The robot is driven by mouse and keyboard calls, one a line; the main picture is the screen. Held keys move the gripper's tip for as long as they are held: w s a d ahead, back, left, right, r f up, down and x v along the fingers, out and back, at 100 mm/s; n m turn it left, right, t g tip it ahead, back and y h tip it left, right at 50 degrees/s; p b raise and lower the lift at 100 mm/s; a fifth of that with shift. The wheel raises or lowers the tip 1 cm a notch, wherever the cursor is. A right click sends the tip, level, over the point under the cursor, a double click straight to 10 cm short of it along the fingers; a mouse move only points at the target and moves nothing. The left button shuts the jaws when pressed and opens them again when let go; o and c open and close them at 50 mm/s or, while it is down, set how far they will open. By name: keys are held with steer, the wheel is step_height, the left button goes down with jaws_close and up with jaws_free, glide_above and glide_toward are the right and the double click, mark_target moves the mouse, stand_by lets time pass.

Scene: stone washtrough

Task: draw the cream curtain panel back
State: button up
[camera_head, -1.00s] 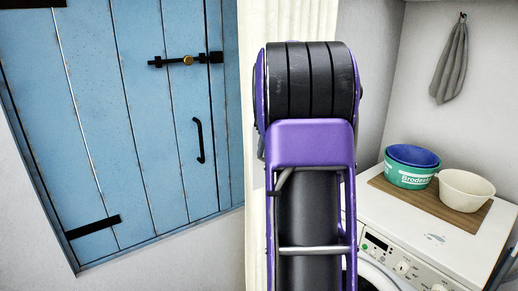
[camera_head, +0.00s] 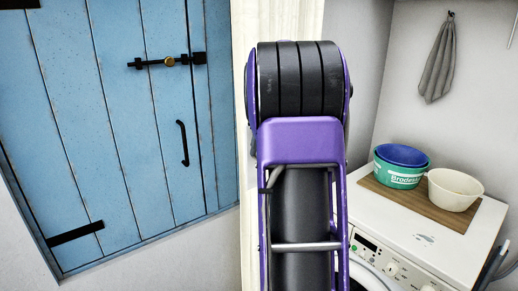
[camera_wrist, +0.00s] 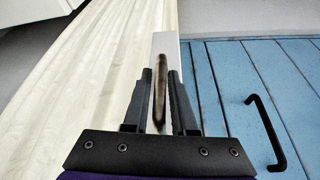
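The cream curtain panel (camera_head: 272,20) hangs in folds behind my arm in the head view, which hides much of it. In the wrist view the curtain (camera_wrist: 100,60) fills the left side, running from top to bottom. My gripper (camera_wrist: 160,73) is beside the curtain's right edge, its two dark fingers apart. A slim dark brown upright piece (camera_wrist: 160,90) shows between the fingers, with a pale gap on each side. I cannot tell whether it belongs to the curtain or whether a finger touches it. My gripper is hidden behind my arm in the head view.
A blue plank door (camera_head: 125,130) with a black handle (camera_head: 183,143) stands left of the curtain. To the right is a white washing machine (camera_head: 430,240) bearing a wooden board (camera_head: 415,205) with green, blue and cream bowls. A grey cloth (camera_head: 437,62) hangs on the wall.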

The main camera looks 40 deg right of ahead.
steer(key=v, duration=1.7)
steer(key=shift+r+p, duration=0.25)
steer(key=shift+p, duration=0.2)
steer(key=shift+a, duration=0.1)
